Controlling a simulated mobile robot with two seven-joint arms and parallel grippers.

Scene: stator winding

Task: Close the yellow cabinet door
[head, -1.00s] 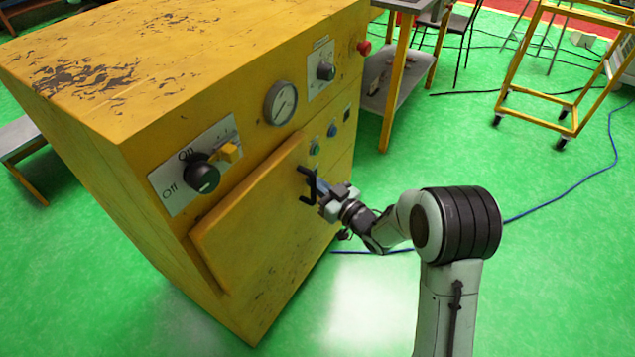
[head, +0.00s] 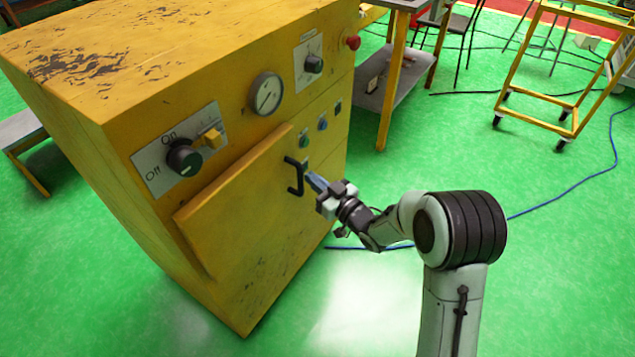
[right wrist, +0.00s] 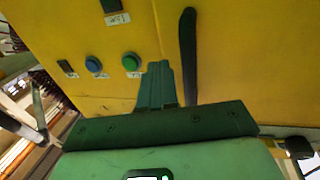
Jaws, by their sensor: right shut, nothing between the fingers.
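The yellow cabinet (head: 75,120) stands at the left of the head view. Its yellow door (head: 235,225) is a flat panel on the front, standing out from the front face, with a shadowed edge at its left. I cannot tell whether it is fully closed. The black door handle (head: 294,176) is near the door's right edge; it also shows in the right wrist view (right wrist: 188,50). My right gripper (head: 314,181) is shut and empty, just right of the handle. Its fingers (right wrist: 158,85) are close to the handle in the wrist view; contact is unclear. My left gripper is not in view.
The cabinet front carries a dark knob (head: 184,157), a gauge (head: 266,94), and green (head: 303,142) and blue (head: 322,123) buttons. A grey table (head: 385,85) stands behind it. A yellow wheeled frame (head: 545,110) is at the upper right.

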